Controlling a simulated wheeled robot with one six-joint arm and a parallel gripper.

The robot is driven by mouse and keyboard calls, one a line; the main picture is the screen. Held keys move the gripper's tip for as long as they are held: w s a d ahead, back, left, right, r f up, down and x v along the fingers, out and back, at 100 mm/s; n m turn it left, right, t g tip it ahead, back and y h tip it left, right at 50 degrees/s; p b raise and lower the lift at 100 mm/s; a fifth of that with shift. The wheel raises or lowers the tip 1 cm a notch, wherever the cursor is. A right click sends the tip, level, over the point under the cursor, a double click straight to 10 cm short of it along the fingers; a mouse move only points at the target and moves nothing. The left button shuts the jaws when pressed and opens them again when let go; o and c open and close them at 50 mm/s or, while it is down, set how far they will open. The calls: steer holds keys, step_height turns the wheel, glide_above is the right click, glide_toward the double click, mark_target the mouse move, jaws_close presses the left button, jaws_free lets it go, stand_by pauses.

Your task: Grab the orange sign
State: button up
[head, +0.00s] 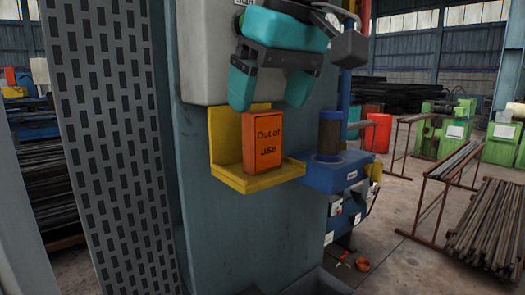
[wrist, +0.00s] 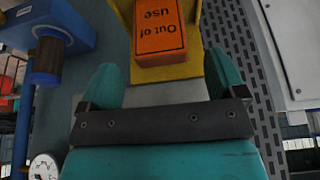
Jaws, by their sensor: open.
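The orange sign (head: 262,141) is a block marked "Out of use". It stands upright on a yellow shelf (head: 228,178) fixed to the grey-green machine column. My gripper (head: 268,100) is open and empty, with teal fingers pointing down just above the sign in the head view. In the wrist view, the sign (wrist: 160,28) appears upside down at the top, on the yellow shelf (wrist: 166,73). My gripper's fingers (wrist: 164,80) are spread wide there, with the sign beyond the gap between them. No contact with the sign shows.
The yellow shelf has a raised back plate (head: 226,137) behind the sign. A blue machine part (head: 335,172) with a brown cylinder (head: 330,135) stands close on the right. A perforated grey panel (head: 112,140) rises at the left.

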mark_target(265, 111)
steer(key=b+x, duration=0.2)
steer(key=x, duration=0.1)
steer(key=shift+f, duration=0.2)
steer(key=shift+w+a+f, duration=0.15)
steer(key=shift+a+f, duration=0.1)
steer(key=shift+f, duration=0.05)
steer(key=shift+r, duration=0.1)
steer(key=shift+c, duration=0.2)
steer(key=shift+d, duration=0.1)
steer(key=c, duration=1)
steer(key=shift+r, duration=0.15)
